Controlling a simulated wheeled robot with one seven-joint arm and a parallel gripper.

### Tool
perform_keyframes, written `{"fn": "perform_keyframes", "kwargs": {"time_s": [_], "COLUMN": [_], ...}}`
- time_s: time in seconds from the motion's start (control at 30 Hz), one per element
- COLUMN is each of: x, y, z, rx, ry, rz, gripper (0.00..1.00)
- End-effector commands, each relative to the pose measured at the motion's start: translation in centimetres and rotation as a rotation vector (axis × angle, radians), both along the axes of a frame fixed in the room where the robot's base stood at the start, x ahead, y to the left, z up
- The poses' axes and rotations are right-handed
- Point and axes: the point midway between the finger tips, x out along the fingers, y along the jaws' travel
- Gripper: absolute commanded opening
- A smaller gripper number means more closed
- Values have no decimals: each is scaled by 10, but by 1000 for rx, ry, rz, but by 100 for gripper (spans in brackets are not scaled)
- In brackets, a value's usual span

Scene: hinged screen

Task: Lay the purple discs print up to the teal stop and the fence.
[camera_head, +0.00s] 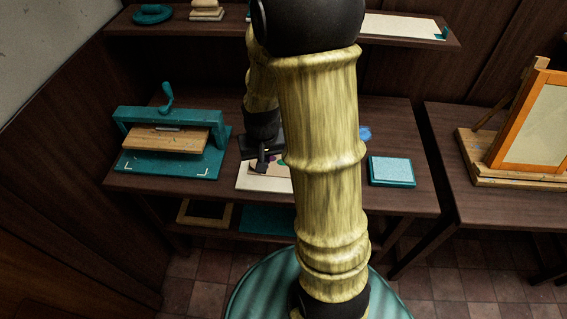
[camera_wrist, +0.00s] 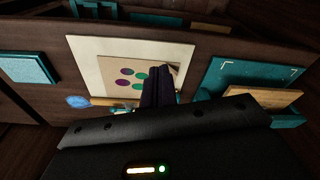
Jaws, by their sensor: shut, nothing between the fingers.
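The purple discs print (camera_wrist: 118,90) is a tan sheet with purple and teal discs. It lies on a cream board (camera_wrist: 88,50) in the wrist view; its lilac and teal marks partly show in the head view, where my arm hides much of the board (camera_head: 252,185). My gripper (camera_wrist: 166,72) is shut and empty, its dark fingers over the print's right part; I cannot tell whether they touch it. It also shows in the head view (camera_head: 262,166). A wooden strip, perhaps the fence (camera_wrist: 103,101), runs along the board's edge. The teal stop is not clearly seen.
A teal press (camera_head: 168,140) with a wooden plate stands left of the board. A teal pad (camera_head: 392,171) lies to the right, with a blue patch (camera_head: 364,133) behind. A shelf (camera_head: 215,30) runs above the bench; a framed screen (camera_head: 535,125) stands far right.

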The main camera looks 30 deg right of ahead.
Motion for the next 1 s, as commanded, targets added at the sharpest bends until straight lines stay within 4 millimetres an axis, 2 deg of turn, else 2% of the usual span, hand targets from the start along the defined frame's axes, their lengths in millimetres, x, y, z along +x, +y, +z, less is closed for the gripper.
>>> {"fn": "perform_keyframes", "kwargs": {"time_s": [0.03, 0.2, 0.3, 0.4, 0.5, 0.87, 1.0], "x": [10, 38, 47, 53, 55, 55, 55], "y": [-12, -49, -68, -82, -88, -89, -89], "z": [-16, -66, -95, -116, -126, -128, -134], "rx": [5, 24, 34, 42, 46, 46, 46], "ry": [21, 73, 99, 115, 123, 123, 124], "rz": [-44, -186, -261, -313, -338, -342, -341], "gripper": [0, 0, 0, 0, 0, 0, 0]}}
